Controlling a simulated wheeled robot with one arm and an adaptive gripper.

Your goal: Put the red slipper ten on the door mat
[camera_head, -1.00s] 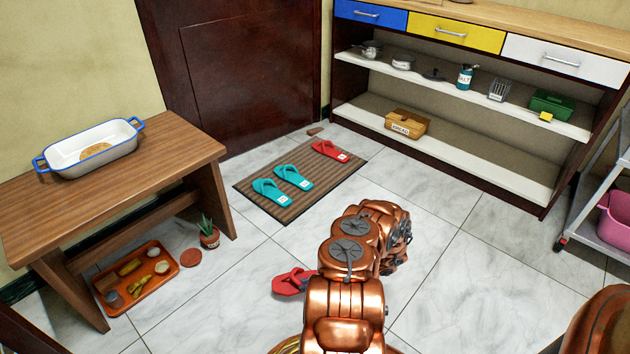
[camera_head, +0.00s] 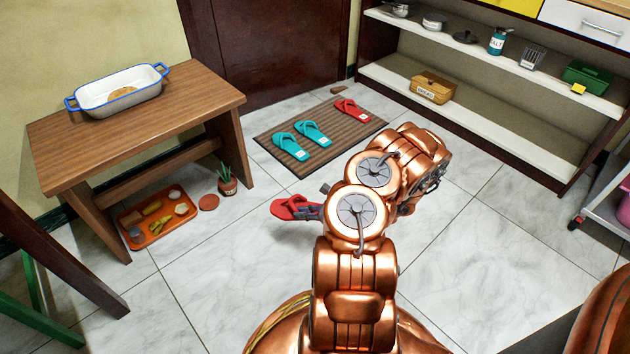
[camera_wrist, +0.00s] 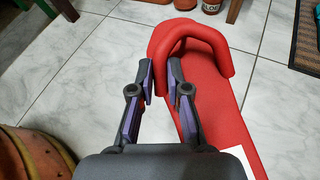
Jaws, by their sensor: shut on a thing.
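A red slipper (camera_head: 288,207) hangs left of my arm in the head view, a little above the floor, with a shadow beneath it. My gripper (camera_head: 318,208) is shut on it. In the wrist view the fingertips (camera_wrist: 161,76) hold one side of the strap of the red slipper (camera_wrist: 215,95). A white label shows partly at the picture's lower edge; I cannot read its number. The striped brown door mat (camera_head: 318,158) lies beyond. Two teal slippers (camera_head: 290,146) (camera_head: 315,133) lie on it, and another red slipper (camera_head: 352,110) lies at its far right end.
A wooden bench (camera_head: 140,115) stands at left, with an orange tray (camera_head: 160,217) and a potted plant (camera_head: 227,181) on the floor by it. A low shelf (camera_head: 480,112) stands at back right.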

